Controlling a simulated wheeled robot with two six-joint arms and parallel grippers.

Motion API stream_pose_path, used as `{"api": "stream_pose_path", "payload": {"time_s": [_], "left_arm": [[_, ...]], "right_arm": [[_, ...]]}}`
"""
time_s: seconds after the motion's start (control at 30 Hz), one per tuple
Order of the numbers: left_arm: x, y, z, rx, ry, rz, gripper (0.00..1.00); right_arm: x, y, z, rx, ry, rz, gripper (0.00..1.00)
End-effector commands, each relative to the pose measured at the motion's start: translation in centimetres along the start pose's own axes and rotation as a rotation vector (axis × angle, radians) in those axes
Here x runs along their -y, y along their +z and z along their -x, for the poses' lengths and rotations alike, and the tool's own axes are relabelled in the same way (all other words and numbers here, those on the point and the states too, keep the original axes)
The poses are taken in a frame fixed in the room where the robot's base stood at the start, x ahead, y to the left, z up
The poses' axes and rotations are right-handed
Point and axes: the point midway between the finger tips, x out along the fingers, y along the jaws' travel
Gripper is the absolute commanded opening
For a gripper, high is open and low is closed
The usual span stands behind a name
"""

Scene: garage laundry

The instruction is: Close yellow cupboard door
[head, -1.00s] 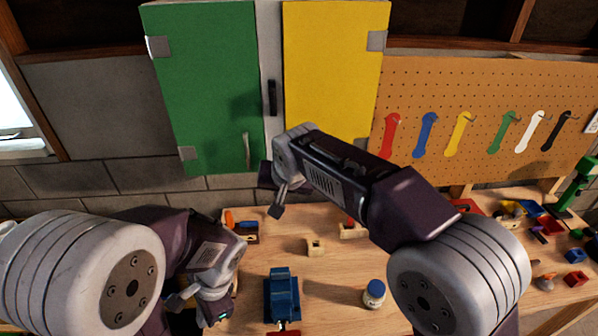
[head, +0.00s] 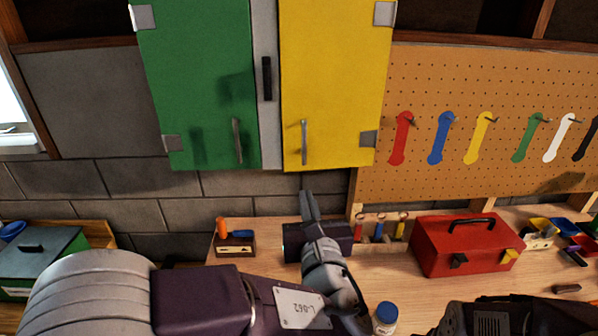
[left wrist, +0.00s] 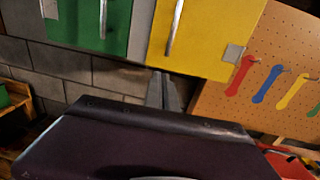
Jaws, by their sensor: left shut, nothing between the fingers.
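The yellow cupboard door (head: 335,80) hangs right of the grey centre post, with a vertical metal handle (head: 304,142) low near its left edge. It looks flush or nearly so; I cannot tell whether a small gap is left. The door also shows at the top of the left wrist view (left wrist: 215,35). My left gripper (head: 309,206) is below the door's lower edge, fingers together, pointing up, empty and apart from the door. Its fingers show in the left wrist view (left wrist: 164,92). A dark part of my right arm is at bottom right; its gripper is out of view.
The green cupboard door (head: 195,85) is left of the post. A pegboard (head: 450,95) with hanging tools is at right. On the bench stand a red toolbox (head: 465,245), a small tool rack (head: 380,230) and a blue-lidded jar (head: 386,317).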

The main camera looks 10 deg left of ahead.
Motion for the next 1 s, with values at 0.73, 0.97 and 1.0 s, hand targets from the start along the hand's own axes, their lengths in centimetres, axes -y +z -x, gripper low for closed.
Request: {"api": "stream_pose_path", "payload": {"time_s": [0.73, 0.97, 1.0], "left_arm": [[-0.1, 0.0, -12.2, -0.002, 0.003, 0.000, 0.00], [-0.1, -0.1, -12.3, -0.002, 0.003, 0.001, 0.00], [-0.1, -0.1, -12.3, -0.002, 0.003, 0.001, 0.00]], "right_arm": [[0.1, -0.4, 3.6, 0.001, 0.000, 0.001, 0.00], [0.1, -0.4, 3.5, 0.001, 0.000, 0.001, 0.00], [0.1, -0.4, 3.5, 0.001, 0.000, 0.001, 0.00]]}}
